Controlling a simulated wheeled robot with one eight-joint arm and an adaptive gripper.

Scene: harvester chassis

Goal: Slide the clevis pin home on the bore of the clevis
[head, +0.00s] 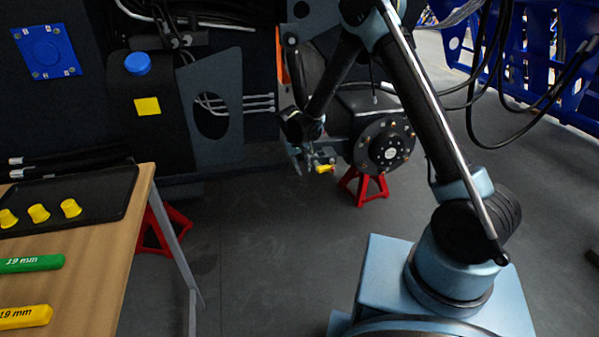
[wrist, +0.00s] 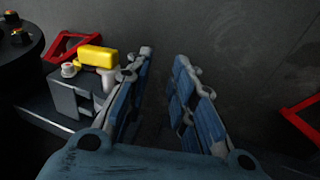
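In the wrist view the clevis appears to be the grey block (wrist: 75,96) with a dark slot, left of my gripper (wrist: 164,58). A yellow block-shaped piece (wrist: 98,57), apparently the head of the clevis pin, sits at its top. A pale metal part shows just below the yellow piece, beside my left finger; whether it is in the bore I cannot tell. My fingers are apart with only floor between them. In the head view my gripper (head: 308,160) hangs left of the round hub, with the yellow piece (head: 325,168) at its right. The clevis is too small to make out there.
A dark bolted hub (head: 385,146) stands close right of my gripper, above a red stand (head: 362,188).

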